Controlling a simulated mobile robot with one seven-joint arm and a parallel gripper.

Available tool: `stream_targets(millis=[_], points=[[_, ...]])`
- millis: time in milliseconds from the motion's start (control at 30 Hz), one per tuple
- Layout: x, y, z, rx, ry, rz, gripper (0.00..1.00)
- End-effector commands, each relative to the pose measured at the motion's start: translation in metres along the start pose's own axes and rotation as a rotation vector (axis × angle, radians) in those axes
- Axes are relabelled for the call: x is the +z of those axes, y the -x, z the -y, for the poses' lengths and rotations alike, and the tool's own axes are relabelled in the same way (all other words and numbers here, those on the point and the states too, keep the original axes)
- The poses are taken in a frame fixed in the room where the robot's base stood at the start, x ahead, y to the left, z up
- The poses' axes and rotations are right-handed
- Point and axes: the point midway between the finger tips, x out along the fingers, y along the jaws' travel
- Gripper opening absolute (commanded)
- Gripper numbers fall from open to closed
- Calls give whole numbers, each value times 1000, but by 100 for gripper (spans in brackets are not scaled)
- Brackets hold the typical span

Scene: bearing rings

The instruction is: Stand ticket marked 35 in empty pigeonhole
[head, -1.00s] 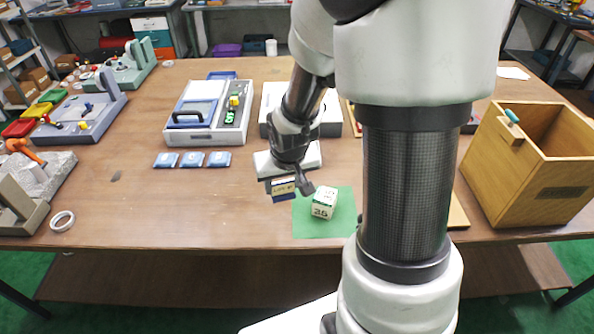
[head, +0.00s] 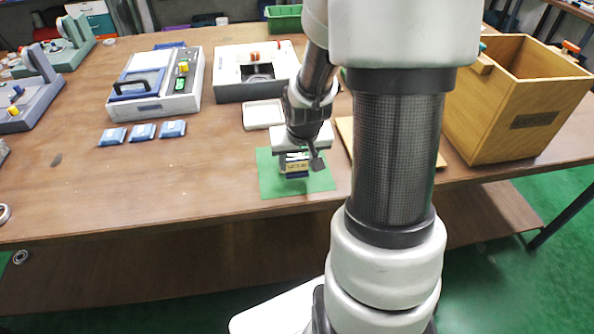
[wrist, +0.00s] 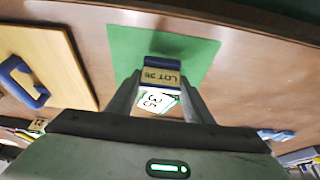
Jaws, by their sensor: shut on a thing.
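My gripper (head: 297,165) points down over the green mat (head: 270,185), which lies near the table's front edge. It is shut on a small ticket (head: 294,168) with a tan label and a blue lower part. In the wrist view the ticket (wrist: 160,78) shows between the fingers, its tan label reading LOT 35. A white face marked 35 (wrist: 156,102) shows right beside the label. I cannot tell whether it belongs to the ticket or to a white block behind it. I cannot make out an empty pigeonhole.
A wooden bin (head: 500,110) stands at the right. Three blue packets (head: 142,132) lie to the left. A shallow pale tray (head: 262,115) lies behind the mat.

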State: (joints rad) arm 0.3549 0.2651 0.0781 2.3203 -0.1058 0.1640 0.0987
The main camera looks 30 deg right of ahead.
Motion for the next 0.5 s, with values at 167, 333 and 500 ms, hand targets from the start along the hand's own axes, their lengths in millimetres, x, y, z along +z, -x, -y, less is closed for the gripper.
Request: stream_targets(millis=[167,333,500], points=[[12,-26,1,-1,3,3,23],[12,-28,0,0,2,-1,23],[13,-30,0,0,1,0,23]])
